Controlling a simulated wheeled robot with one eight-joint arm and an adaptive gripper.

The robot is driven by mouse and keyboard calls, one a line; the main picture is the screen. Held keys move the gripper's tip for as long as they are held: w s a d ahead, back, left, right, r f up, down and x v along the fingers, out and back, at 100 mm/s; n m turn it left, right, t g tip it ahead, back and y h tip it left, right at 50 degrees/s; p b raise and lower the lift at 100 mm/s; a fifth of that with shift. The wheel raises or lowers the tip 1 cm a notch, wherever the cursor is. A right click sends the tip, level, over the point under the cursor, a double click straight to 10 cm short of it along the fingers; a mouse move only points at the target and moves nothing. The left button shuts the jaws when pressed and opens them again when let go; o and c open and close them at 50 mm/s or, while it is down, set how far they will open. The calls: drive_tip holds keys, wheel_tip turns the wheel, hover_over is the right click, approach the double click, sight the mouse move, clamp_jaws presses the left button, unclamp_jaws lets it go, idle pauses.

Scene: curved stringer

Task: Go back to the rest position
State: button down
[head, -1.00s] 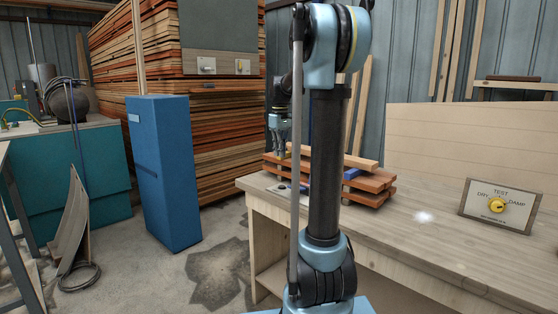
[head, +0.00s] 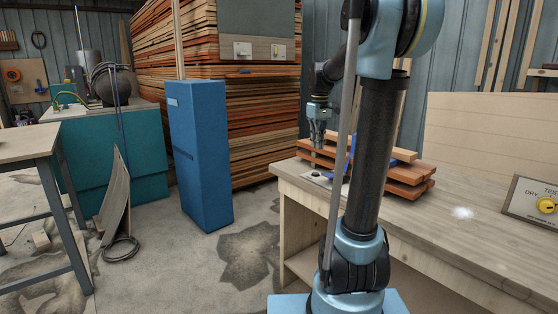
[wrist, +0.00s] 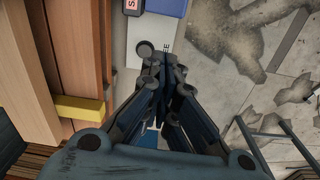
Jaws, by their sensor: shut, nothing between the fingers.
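My gripper (head: 318,132) is at the left end of the stack of reddish planks (head: 408,190) on the wooden workbench in the head view. It is pointed downward and looks empty. In the wrist view my gripper (wrist: 163,68) has its fingers drawn together with nothing between them. Behind the fingertips in that view is a white labelled panel (wrist: 148,26), with planks (wrist: 75,50) to the left. My arm hides part of the plank stack in the head view.
The workbench (head: 460,240) carries a test sign with a yellow dial (head: 546,205) at right. A tall blue cabinet (head: 200,150) stands on the floor to the left, before a large timber stack (head: 265,120). A curved board (head: 117,205) and metal-legged table (head: 50,160) are farther left. Concrete floor between is open.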

drive_tip(key=s+f+m, duration=0.2)
drive_tip(key=s+f, duration=0.4)
drive_tip(key=s, duration=0.4)
drive_tip(key=s+f+m+t, duration=0.1)
drive_tip(key=s+f+m, duration=0.1)
drive_tip(key=s+f, duration=0.5)
drive_tip(key=s+f+m, duration=0.2)
drive_tip(key=s+f, duration=0.5)
drive_tip(key=s, duration=0.7)
drive_tip(key=shift+f+t, duration=0.15)
drive_tip(key=shift+t, duration=0.25)
